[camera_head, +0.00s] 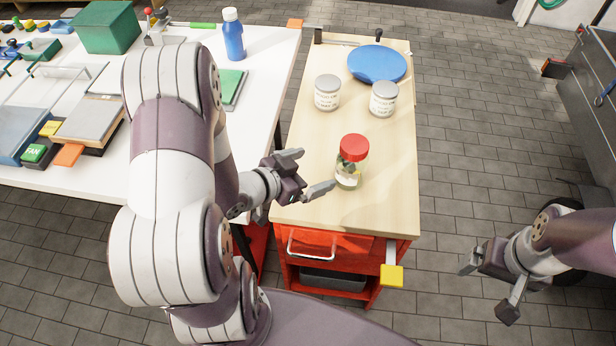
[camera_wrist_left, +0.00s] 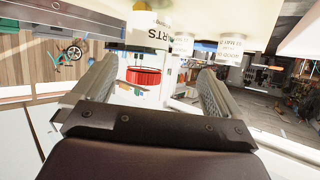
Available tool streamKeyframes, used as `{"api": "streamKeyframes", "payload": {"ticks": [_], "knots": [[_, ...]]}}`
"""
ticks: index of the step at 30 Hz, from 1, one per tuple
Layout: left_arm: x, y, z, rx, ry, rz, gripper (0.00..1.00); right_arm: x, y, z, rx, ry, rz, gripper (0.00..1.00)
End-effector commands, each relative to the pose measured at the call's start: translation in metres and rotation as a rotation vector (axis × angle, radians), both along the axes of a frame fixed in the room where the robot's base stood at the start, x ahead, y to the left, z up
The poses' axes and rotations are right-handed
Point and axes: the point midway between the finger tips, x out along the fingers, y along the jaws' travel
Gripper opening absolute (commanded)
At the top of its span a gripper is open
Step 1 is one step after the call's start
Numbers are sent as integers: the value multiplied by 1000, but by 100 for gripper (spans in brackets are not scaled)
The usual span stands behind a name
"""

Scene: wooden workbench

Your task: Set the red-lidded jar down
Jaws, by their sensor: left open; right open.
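The red-lidded jar (camera_head: 349,174) is clear glass with greenish contents and stands upright on the light wooden bench top (camera_head: 310,207), near its front. In the left wrist view its red lid (camera_wrist_left: 143,77) appears upside down between the fingers. My left gripper (camera_head: 309,171) is open just left of the jar, its fingers pointing toward it, with a visible gap and nothing held. It also shows open in the left wrist view (camera_wrist_left: 155,70). My right gripper (camera_head: 484,289) is open and empty, over the floor to the right of the bench.
Two white labelled cans (camera_head: 327,93) (camera_head: 383,99) stand behind the jar, with a blue round disc (camera_head: 377,63) beyond them. A white table (camera_head: 262,75) at left holds a blue bottle (camera_head: 233,38) and several other items. The bench top right of the jar is clear.

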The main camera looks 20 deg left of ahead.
Motion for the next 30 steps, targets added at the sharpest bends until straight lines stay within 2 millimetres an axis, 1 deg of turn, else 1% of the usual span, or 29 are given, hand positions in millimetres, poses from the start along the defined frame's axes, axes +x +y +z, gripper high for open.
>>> {"api": "streamKeyframes", "payload": {"ticks": [1,2,3,5,6,8,9,12,14,16,23,26,28,29,30], "knots": [[9,8,-1,83,77,36,100,0,0,0,0,0,0,94],[12,15,-2,139,146,73,100,0,0,0,0,0,0,94],[13,23,-2,204,249,135,100,0,0,0,0,0,0,94],[4,29,2,266,410,232,100,0,0,0,0,0,0,94],[-8,28,7,286,516,288,100,0,0,0,0,0,0,94],[-30,20,15,285,666,354,100,0,0,0,0,0,0,94],[-45,11,21,273,755,383,100,0,0,0,0,0,0,94],[-78,-11,32,234,922,413,100,0,0,0,0,0,0,94],[-89,-19,36,218,978,418,100,0,0,0,0,0,0,94],[-95,-23,37,209,1007,421,100,0,0,0,0,0,0,94],[-95,-23,40,209,1009,423,100,0,0,3,0,0,0,94],[-95,-23,65,208,1008,423,100,0,0,27,0,1,0,94],[-95,-23,93,208,1007,423,100,0,0,56,0,0,0,94],[-95,-22,98,208,1007,423,100,0,0,60,0,0,0,94],[-95,-22,98,208,1007,423,100,0,0,60,0,0,0,94]]}}
